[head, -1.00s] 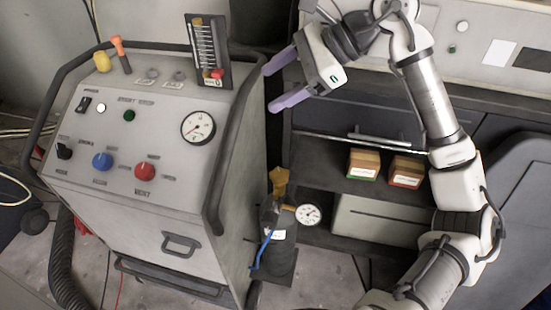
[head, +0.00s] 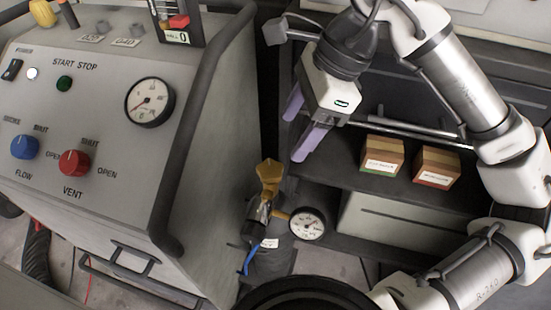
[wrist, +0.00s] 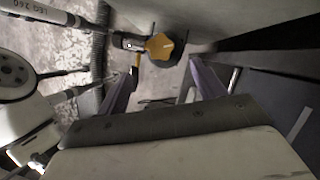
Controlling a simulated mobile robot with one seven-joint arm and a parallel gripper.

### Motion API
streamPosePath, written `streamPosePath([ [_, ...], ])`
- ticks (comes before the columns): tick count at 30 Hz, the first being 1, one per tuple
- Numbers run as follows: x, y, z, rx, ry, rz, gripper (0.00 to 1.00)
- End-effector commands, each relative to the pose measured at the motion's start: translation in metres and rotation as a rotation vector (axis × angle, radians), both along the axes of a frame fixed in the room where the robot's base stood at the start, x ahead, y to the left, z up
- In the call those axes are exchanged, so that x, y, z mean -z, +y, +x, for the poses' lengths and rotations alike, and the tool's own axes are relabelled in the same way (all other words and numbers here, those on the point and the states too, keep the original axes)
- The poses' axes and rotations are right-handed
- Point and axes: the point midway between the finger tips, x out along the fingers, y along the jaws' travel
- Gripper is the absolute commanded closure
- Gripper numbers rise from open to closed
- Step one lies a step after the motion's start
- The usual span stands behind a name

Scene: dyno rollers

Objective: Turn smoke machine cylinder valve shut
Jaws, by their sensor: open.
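The cylinder valve handle (head: 269,172) is yellow-brown and sits on top of a dark cylinder (head: 272,262) beside the smoke machine (head: 190,180). A round gauge (head: 307,223) and a blue hose (head: 248,258) are attached near the valve. In the wrist view the yellow handle (wrist: 160,46) shows beyond and between the fingertips. My gripper (head: 297,127) is open and empty, above and to the right of the handle, fingers pointing down. It does not touch the handle. Its purple fingers also show in the wrist view (wrist: 163,72).
The smoke machine's panel has a blue flow knob (head: 25,146), a red vent knob (head: 74,163) and a gauge (head: 150,101). A dark railing (head: 195,105) edges it near the valve. Two small boxes (head: 382,155) (head: 437,166) stand on a dark shelf to the right.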

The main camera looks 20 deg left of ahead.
Motion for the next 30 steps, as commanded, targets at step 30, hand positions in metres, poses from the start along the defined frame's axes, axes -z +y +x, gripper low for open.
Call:
streamPosePath([
  [30, 0.083, 0.032, -0.014, -0.001, 0.0, 0.002, 0.5],
])
